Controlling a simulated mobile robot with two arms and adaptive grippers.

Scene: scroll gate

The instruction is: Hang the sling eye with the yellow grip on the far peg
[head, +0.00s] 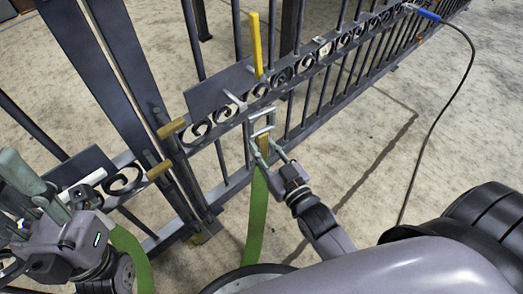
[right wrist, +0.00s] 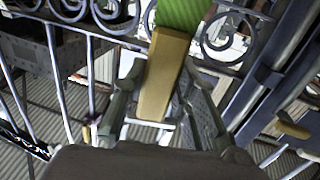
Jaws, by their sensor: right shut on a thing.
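My right gripper (head: 262,136) is shut on the yellow grip (head: 263,147) of a green sling, in front of the gate's scroll band. The green strap (head: 257,215) hangs down below the grip. In the right wrist view the yellow grip (right wrist: 163,75) lies between my fingers, with green strap (right wrist: 183,12) at its top end. The sling eye is not clear. A pale peg (head: 235,100) sticks out from a dark plate on the gate, just above and left of this gripper. Another pale peg (head: 92,178) is at the left. My left gripper (head: 40,188) is at the left edge, its jaws unclear.
The dark gate (head: 345,45) runs to the upper right with bars and scrolls. A yellow upright bar (head: 256,45) stands above the band. Brass-coloured blocks (head: 171,128) sit by the gate posts. More green strap (head: 130,255) hangs beside my left arm. A black cable (head: 448,95) trails over open floor at right.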

